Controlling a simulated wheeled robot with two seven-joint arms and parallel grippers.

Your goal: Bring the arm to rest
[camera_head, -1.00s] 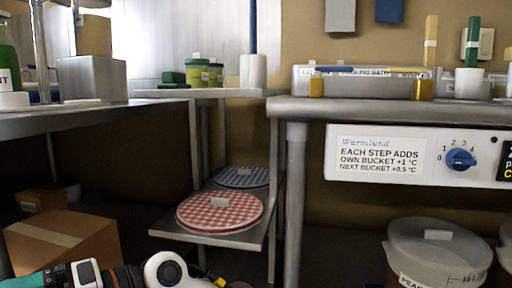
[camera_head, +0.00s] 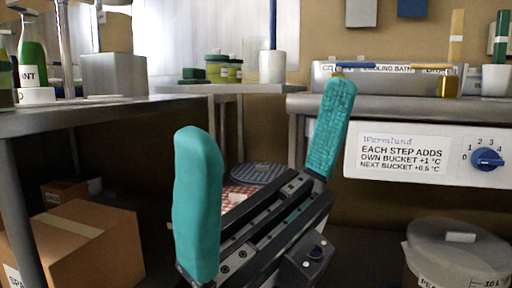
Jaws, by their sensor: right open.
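My right gripper (camera_head: 265,160) stands large in the middle of the head view, in front of the gap between the two benches. Its two teal padded fingers are spread wide and point up, with nothing between them. Its dark jaw rail runs slantwise below the fingers. My left gripper does not show.
A bench on the right carries a control panel with a blue knob (camera_head: 487,160). A lidded bucket (camera_head: 457,250) stands below it. A grey bench (camera_head: 90,115) is on the left, with a cardboard box (camera_head: 85,240) underneath. Green and yellow tubs (camera_head: 220,68) stand at the back.

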